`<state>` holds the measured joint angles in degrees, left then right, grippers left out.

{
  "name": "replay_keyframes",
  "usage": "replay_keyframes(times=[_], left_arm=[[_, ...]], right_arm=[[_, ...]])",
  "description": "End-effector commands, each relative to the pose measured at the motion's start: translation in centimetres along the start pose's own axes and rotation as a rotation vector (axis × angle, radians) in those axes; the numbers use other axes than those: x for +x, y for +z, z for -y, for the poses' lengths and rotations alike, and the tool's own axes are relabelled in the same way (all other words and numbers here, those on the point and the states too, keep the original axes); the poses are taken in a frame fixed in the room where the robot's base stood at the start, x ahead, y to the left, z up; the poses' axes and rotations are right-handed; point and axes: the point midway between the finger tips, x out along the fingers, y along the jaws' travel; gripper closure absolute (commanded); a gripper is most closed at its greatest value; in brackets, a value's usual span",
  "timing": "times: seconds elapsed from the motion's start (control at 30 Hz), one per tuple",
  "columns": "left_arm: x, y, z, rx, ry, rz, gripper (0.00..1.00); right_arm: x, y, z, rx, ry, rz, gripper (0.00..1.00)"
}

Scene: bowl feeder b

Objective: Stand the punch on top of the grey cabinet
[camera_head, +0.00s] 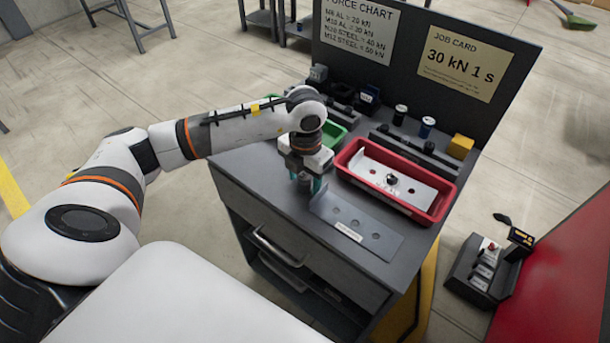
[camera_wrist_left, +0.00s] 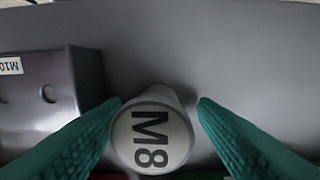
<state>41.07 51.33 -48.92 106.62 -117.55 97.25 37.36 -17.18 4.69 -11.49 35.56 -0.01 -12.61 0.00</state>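The punch (camera_wrist_left: 152,140) is a pale grey cylinder with "M8" on its end face, which faces the camera in the left wrist view. It looks upright over the grey surface; whether its foot touches is hard to tell. My left gripper (camera_head: 308,188) is low over the front left of the grey cabinet's (camera_head: 262,185) top. In the left wrist view its teal fingers (camera_wrist_left: 160,102) are spread around the punch, with a gap visible on the right side. In the head view the punch is largely hidden by the gripper. My right gripper is out of view.
A grey holed plate (camera_head: 382,248) with a label lies right of the gripper. A red tray (camera_head: 438,208) with a pale holed plate and a green tray (camera_head: 332,133) stand behind. A yellow block (camera_head: 460,146) and upright boards (camera_head: 425,50) line the back.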

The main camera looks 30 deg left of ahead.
Motion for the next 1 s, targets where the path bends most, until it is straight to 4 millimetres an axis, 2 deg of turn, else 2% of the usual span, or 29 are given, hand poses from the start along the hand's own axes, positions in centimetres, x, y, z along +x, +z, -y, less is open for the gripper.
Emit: replay_keyframes(times=[0.2,0.33,0.73,0.83,1.0], left_arm=[[-0.2,0.0,0.0,0.000,0.000,0.000,0.46],[-1.1,-0.1,0.0,0.000,-0.001,-0.003,0.46],[-9.3,-0.1,0.0,0.001,0.000,-0.005,0.46],[-10.8,-0.1,0.0,0.000,0.000,-0.004,0.46],[-12.2,0.0,0.0,0.000,0.000,-0.001,0.46]], right_arm=[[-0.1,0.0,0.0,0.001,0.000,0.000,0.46],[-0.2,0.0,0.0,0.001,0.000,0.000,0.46],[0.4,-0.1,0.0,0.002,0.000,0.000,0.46],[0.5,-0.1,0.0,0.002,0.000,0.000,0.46],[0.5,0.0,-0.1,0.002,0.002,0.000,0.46]])
